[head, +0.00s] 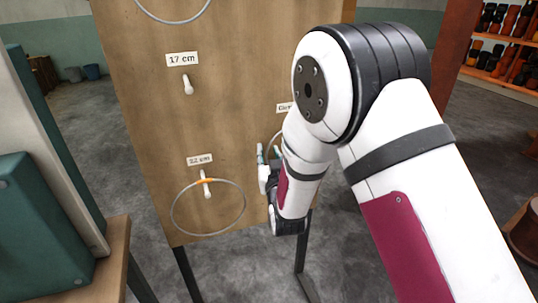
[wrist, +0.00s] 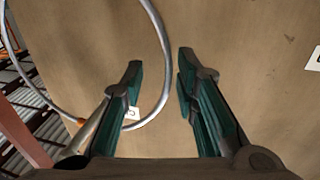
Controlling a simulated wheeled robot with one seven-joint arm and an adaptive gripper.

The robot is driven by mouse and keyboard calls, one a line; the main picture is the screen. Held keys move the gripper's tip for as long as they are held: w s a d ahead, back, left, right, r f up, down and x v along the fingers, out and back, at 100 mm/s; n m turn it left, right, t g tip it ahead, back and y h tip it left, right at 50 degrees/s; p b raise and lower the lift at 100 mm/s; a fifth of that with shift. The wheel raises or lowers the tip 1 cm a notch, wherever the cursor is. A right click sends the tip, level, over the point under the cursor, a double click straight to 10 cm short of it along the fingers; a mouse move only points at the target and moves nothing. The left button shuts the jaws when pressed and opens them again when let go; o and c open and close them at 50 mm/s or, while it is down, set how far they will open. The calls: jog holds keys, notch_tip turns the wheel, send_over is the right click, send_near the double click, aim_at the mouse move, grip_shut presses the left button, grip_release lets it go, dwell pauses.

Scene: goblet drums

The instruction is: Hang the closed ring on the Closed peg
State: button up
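In the head view a label starting "Clo" (head: 284,107) shows on the board, mostly hidden by my arm; the peg below it is hidden. A thin grey ring (head: 271,143) shows only in part there, behind my arm. In the wrist view a large grey ring (wrist: 167,72) fills the left side, its right edge running between my fingertips in the picture. I cannot tell whether it is closed. My gripper (wrist: 160,75) is open, facing the board, with a clear gap between its fingers. It also shows side-on in the head view (head: 261,158).
Another ring (head: 172,22) is cut off above. A green case (head: 40,225) stands at left.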

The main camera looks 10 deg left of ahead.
jog(key=shift+s, duration=0.1)
jog(key=v, duration=1.2)
jog(key=s+d+r+m+g+h+p, duration=0.1)
jog(key=s+d+r+g+h+p, duration=0.15)
jog(key=d+r, duration=0.5)
jog(key=s+d+r+m+g+h+p, duration=0.1)
jog(key=d+r+g+p, duration=0.2)
jog(key=d+r, duration=0.45)
jog(key=s+d+r+m+g+h+p, duration=0.1)
jog(key=s+d, duration=0.4)
jog(key=s, duration=0.5)
jog(key=s+d+r+g+h+p, duration=0.1)
jog(key=s+d+r+g+p, duration=0.2)
jog(key=s, duration=0.6)
jog(key=s+d+r+m+g+h+p, duration=0.1)
jog(key=s+d+r+g, duration=0.2)
jog(key=s, duration=0.7)
jog(key=d+r, duration=0.2)
jog(key=d, duration=0.2)
jog(key=shift+s+d+m+p, duration=0.2)
jog(key=shift+s+m+p, duration=0.1)
jog(key=shift+s+p, duration=0.1)
jog(key=shift+r, duration=0.1)
